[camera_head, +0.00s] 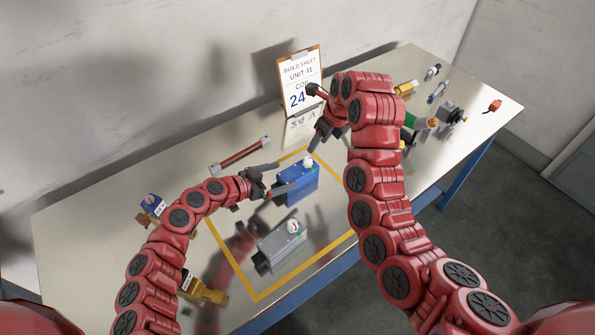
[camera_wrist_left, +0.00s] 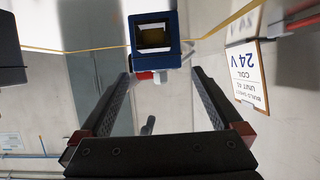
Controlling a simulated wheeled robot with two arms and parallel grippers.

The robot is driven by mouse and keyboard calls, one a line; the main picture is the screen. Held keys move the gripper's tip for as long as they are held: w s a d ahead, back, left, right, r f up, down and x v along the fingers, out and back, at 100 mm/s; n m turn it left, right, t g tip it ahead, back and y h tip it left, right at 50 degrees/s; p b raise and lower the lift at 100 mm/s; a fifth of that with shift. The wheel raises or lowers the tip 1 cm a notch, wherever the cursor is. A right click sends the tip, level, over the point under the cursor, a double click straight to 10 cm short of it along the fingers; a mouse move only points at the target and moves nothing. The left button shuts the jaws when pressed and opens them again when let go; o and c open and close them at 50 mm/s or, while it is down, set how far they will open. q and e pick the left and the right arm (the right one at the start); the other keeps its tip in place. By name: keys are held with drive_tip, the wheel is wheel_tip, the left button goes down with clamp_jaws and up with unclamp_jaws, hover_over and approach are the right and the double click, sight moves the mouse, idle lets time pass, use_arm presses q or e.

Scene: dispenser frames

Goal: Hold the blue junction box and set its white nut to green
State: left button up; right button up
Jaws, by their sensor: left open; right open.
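The blue junction box (camera_head: 298,187) stands on the table inside the yellow outline. Its white nut (camera_head: 308,162) sits on top. My left gripper (camera_head: 286,174) is open at the box's left end, with its fingers spread to either side. The nut's setting is too small to read.
A grey box (camera_head: 283,250) with a white knob stands in front of the blue one. A build sheet (camera_head: 299,80) reads "UNIT 41, COIL 24 V". A red bar (camera_head: 240,155) lies behind left. Yellow parts (camera_head: 204,292) lie left; several fittings lie right.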

sight(293, 172)
use_arm(q)
drive_tip(key=x, duration=0.5)
drive_tip(key=shift+r, duration=0.1)
drive_tip(key=shift+x, duration=0.9)
clamp_jaws()
idle(0.4)
